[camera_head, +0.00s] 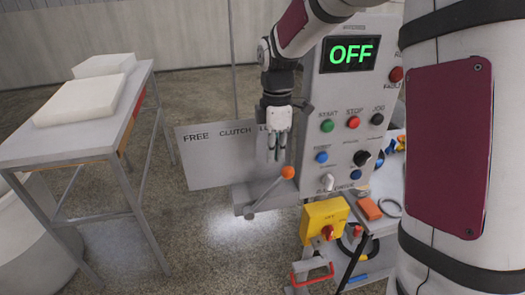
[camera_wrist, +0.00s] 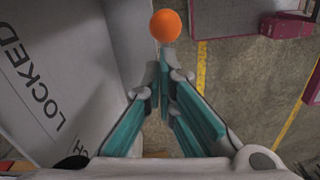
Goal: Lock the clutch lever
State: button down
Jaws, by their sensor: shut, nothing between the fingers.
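The clutch lever shows in the head view as a grey rod (camera_head: 267,194) with an orange ball knob (camera_head: 288,172). It leans up and to the right from a grey bracket (camera_head: 243,204). A grey sign plate (camera_head: 215,168) behind it reads "FREE CLUTCH", and my gripper hides the rest. In the wrist view the plate (camera_wrist: 75,75) shows "LOCKED". My gripper (camera_head: 275,158) points down in front of the plate, just above and left of the knob in the head view. Its fingers are shut and empty. In the wrist view the knob (camera_wrist: 166,25) lies just beyond the fingertips (camera_wrist: 164,60); contact cannot be told.
A control panel (camera_head: 342,130) with buttons and a green "OFF" display (camera_head: 350,54) stands right of my gripper. A yellow box (camera_head: 323,219) with a red knob sits below. A table (camera_head: 75,130) with white blocks is at left.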

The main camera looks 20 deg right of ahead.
jog(key=shift+d+f, duration=0.4)
jog(key=shift+d, duration=0.4)
jog(key=shift+d+f, duration=0.4)
jog(key=shift+d, duration=0.4)
jog(key=shift+r, duration=0.1)
notch_tip(320, 180, up, 10)
